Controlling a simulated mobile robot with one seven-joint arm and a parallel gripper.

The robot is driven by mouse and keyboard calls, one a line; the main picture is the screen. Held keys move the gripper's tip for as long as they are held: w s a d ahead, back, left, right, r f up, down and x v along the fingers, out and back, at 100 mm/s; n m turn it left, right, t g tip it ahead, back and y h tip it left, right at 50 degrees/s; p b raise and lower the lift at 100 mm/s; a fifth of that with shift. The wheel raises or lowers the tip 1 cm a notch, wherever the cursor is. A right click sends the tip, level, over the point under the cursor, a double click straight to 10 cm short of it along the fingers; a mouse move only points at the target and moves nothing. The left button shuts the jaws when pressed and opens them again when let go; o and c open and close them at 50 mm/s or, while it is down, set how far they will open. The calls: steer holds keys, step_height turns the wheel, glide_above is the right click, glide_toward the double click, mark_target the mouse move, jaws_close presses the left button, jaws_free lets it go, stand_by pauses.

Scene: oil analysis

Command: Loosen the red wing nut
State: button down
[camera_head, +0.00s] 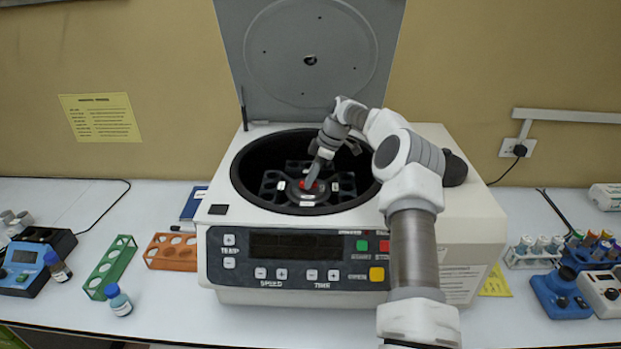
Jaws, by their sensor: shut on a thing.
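The red wing nut (307,186) sits at the centre of the dark rotor (310,197) inside the open centrifuge (222,212). Only a small red part of it shows. My gripper (312,180) points down into the bowl and is shut on the wing nut, covering part of it. The arm reaches in from the front right, over the centrifuge's right side. The centrifuge lid (310,55) stands raised at the back.
Left of the centrifuge are an orange rack (171,252), a green rack (110,267), a blue-capped bottle (118,299) and a blue device (30,262). Tube racks (540,252) and small devices (560,296) stand on the right. The bowl rim surrounds my gripper.

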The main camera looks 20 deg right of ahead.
steer(key=c, duration=0.8)
jaws_free()
steer(key=shift+v, duration=8.7)
